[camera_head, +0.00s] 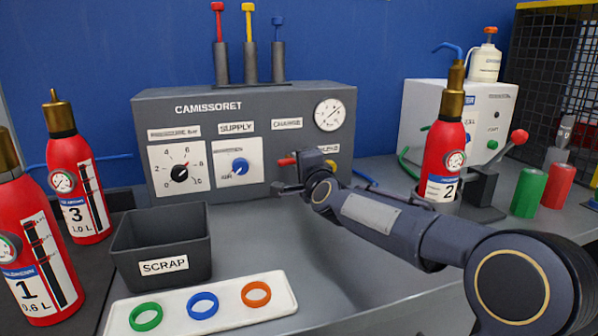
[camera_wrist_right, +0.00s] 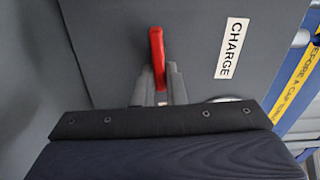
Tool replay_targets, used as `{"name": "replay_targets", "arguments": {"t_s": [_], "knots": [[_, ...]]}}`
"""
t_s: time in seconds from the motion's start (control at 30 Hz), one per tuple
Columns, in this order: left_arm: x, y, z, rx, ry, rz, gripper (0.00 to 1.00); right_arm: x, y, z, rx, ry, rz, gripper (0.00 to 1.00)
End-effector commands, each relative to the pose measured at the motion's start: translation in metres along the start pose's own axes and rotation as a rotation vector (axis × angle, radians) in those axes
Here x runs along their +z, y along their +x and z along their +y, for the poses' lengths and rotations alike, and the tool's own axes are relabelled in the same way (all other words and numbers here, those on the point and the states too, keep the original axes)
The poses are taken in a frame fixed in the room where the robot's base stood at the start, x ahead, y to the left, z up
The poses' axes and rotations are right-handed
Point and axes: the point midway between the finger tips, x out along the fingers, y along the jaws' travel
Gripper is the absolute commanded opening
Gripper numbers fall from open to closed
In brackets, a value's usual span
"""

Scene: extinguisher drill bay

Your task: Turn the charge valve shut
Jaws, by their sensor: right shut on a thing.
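The charge valve has a red lever handle (camera_wrist_right: 157,58) on the grey panel, beside the CHARGE label (camera_wrist_right: 231,47) in the right wrist view. My right gripper (camera_wrist_right: 158,82) is shut on this red handle, with one finger on each side of it. In the head view a bit of the red handle (camera_head: 287,161) shows at the panel of the grey CAMISSORET console (camera_head: 240,105). My right gripper (camera_head: 285,187) and its wrist hide most of the valve there. My left gripper is in neither view.
A SCRAP bin (camera_head: 160,246) and a white tray (camera_head: 201,322) with green, blue and orange rings are in front of the console. Red extinguisher 2 (camera_head: 446,150) stands close behind my right forearm. Extinguishers 1 (camera_head: 38,255) and 3 (camera_head: 78,185) stand at the left.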

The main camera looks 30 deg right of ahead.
Motion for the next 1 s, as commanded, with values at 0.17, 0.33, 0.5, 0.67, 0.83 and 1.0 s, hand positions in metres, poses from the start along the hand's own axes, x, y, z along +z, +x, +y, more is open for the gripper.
{"name": "replay_targets", "arguments": {"t_s": [0.17, 0.33, 0.5, 0.67, 0.83, 1.0], "knots": [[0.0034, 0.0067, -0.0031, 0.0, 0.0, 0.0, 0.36, -0.0009, 0.0001, 0.0013, -0.003, 0.065, 0.003, 0.0], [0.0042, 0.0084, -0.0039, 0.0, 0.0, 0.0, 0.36, -0.0009, 0.0001, 0.0009, -0.003, 0.096, 0.003, 0.0], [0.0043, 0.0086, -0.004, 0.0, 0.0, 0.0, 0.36, -0.0009, 0.0001, 0.0006, -0.002, 0.105, 0.003, 0.0], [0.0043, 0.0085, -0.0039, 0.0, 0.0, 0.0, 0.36, -0.0011, 0.0002, 0.0006, -0.002, 0.105, 0.003, 0.0], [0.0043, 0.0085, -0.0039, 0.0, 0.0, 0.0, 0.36, -0.0011, 0.0002, 0.0007, -0.002, 0.105, 0.003, 0.17], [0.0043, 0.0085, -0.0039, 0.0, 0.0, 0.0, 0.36, -0.0007, 0.0001, 0.0011, -0.001, 0.104, 0.002, 0.33]]}}
